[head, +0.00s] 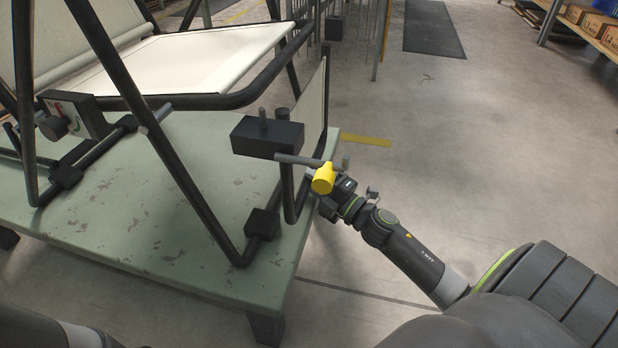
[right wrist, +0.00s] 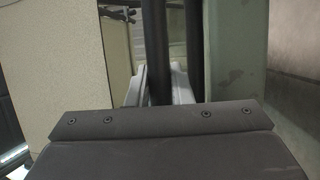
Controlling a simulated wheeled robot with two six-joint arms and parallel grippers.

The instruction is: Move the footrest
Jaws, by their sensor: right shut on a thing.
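The lounger has a black tube frame and a cream seat (head: 205,58). The footrest (head: 312,105) is a narrow cream panel seen nearly edge-on, hanging steeply at the lounger's right end. Its dark lower tube (head: 290,200) bends in a U beside the table edge. My left gripper is outside the view.
The lounger stands on a worn green table (head: 150,235). A black block (head: 267,137) and a grey rod sit close to my right gripper. A second block (head: 75,112) is at left. The concrete floor (head: 480,170) at right is open.

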